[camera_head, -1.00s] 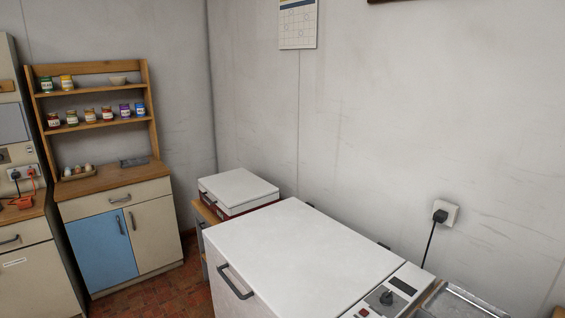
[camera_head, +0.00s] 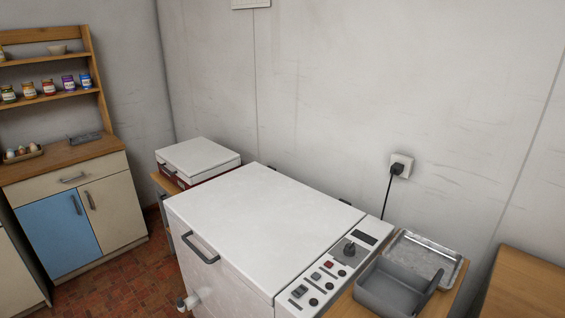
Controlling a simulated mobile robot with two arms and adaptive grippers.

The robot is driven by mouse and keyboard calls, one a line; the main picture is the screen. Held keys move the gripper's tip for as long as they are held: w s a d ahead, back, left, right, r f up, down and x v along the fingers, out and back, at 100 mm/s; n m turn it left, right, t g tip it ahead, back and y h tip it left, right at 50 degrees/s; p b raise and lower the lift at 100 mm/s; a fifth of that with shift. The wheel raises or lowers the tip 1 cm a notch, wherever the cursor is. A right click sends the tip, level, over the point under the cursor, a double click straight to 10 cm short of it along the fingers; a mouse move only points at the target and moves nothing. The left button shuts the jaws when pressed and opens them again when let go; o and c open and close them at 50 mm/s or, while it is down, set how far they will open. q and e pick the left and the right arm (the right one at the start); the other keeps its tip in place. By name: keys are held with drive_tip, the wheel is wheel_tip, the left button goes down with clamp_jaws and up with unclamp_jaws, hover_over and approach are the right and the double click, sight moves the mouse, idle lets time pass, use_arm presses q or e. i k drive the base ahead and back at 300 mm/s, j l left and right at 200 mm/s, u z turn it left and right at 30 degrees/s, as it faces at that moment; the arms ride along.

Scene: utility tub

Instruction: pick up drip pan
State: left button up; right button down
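At the lower right, a shallow silver metal tray (camera_head: 430,246) lies on a wooden surface beside the white tub unit. A deeper grey pan (camera_head: 382,292) with a dark handle-like piece at its right side sits just in front of the tray and hides part of it. Either could be the drip pan; I cannot tell which from this view. Neither of my grippers is in view.
The large white lidded tub (camera_head: 265,220) with a control panel (camera_head: 330,275) fills the middle. A smaller white lidded box (camera_head: 198,158) stands behind it. A wall socket (camera_head: 401,165) has a cable hanging down. Another wooden surface (camera_head: 525,285) is at far right. Red tiled floor (camera_head: 120,285) is open at left.

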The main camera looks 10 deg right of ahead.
sight(387, 288)
drive_tip(key=j+z, duration=0.2)
drive_tip(key=z, duration=0.25)
drive_tip(key=i+j+z, duration=0.1)
drive_tip(key=j+z, duration=0.15)
drive_tip(key=z, duration=0.25)
drive_tip(key=j+z, duration=0.2)
drive_tip(key=z, duration=0.25)
